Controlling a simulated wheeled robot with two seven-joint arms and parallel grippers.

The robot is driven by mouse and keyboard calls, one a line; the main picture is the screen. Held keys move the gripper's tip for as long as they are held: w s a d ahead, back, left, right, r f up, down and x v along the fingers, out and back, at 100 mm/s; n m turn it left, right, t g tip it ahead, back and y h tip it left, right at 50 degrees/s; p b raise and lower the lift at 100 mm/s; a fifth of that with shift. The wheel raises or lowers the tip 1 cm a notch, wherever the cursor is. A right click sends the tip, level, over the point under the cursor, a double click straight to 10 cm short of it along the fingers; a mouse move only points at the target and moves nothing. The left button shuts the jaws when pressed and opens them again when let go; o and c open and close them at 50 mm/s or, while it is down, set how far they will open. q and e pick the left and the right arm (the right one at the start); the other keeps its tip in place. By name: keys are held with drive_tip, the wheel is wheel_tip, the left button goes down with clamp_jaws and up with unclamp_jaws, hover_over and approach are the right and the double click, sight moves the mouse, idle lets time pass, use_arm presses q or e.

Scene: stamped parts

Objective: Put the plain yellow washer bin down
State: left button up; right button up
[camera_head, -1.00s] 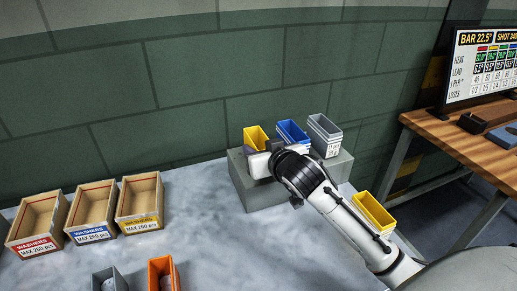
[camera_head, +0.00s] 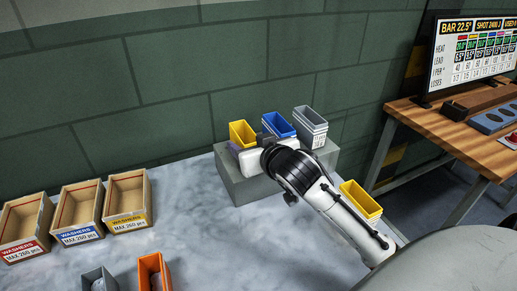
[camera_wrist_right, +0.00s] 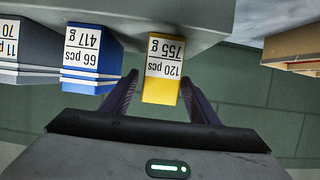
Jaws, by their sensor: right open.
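A yellow washer bin (camera_head: 242,132) stands upright on the grey block, at the left end of a row of three bins. In the wrist view the same yellow bin (camera_wrist_right: 161,88) shows upside down with a white label reading 120 pcs, 755 g. My right gripper (camera_head: 250,145) is at the bin's front side. In the wrist view the fingers of my right gripper (camera_wrist_right: 160,92) are spread, one on each side of the bin; whether they touch it I cannot tell. My left gripper is not in view.
A blue bin (camera_head: 277,125) and a grey bin (camera_head: 309,121) stand close beside it on the grey block (camera_head: 240,189). Another yellow bin (camera_head: 360,200) stands to the right of my arm. Labelled wooden boxes (camera_head: 128,196) and an orange bin (camera_head: 152,272) are at left.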

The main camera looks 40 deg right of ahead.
drive_tip(key=v, duration=0.9)
